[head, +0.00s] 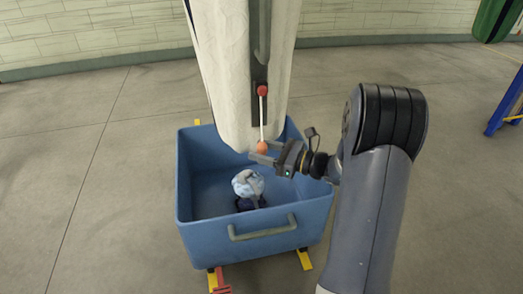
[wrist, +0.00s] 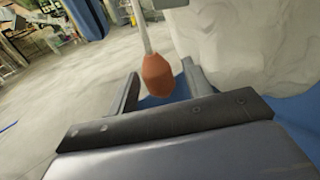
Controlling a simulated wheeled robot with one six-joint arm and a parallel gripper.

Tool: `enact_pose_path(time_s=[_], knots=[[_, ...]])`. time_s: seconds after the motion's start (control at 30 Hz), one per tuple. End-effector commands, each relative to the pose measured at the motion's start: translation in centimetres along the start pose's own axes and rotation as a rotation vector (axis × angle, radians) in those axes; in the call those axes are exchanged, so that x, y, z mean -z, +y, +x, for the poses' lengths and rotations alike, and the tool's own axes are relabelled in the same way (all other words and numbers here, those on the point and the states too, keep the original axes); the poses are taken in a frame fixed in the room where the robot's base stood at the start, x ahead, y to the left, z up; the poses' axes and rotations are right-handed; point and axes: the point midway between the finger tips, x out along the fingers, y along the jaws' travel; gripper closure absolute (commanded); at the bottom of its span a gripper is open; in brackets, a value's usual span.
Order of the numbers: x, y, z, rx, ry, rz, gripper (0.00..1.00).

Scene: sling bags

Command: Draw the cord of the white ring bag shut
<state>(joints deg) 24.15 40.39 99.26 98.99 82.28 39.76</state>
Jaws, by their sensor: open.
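The white bag (head: 225,75) hangs from above the top edge of the head view, its rounded bottom low over a blue bin. It fills the upper right of the wrist view (wrist: 245,45). A dark strip (head: 259,60) runs down its front. A pale cord (head: 263,115) hangs from a red ball (head: 262,91) and ends in an orange knob (head: 262,147). My gripper (head: 260,153) is open at the knob's height. In the wrist view, the orange knob (wrist: 158,75) appears between the open fingers (wrist: 160,68), apart from both; its depth is unclear. The bag's mouth is out of view.
The blue bin (head: 190,222) has a grey front handle (head: 262,229) and yellow feet. A blue-and-white bundle (head: 248,184) lies inside. A blue frame (head: 502,112) and a green hanging thing (head: 495,18) are at the right. The floor on the left is clear.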

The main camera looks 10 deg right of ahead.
Motion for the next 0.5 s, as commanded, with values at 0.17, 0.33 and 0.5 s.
enact_pose_path(time_s=[0.17,0.33,0.5], knots=[[-0.2,-0.1,-2.9,0.007,0.0,0.003,0.52],[-0.2,-0.1,-6.2,0.006,0.0,0.002,0.52],[-0.1,-0.1,-8.8,0.004,0.001,0.003,0.52]])
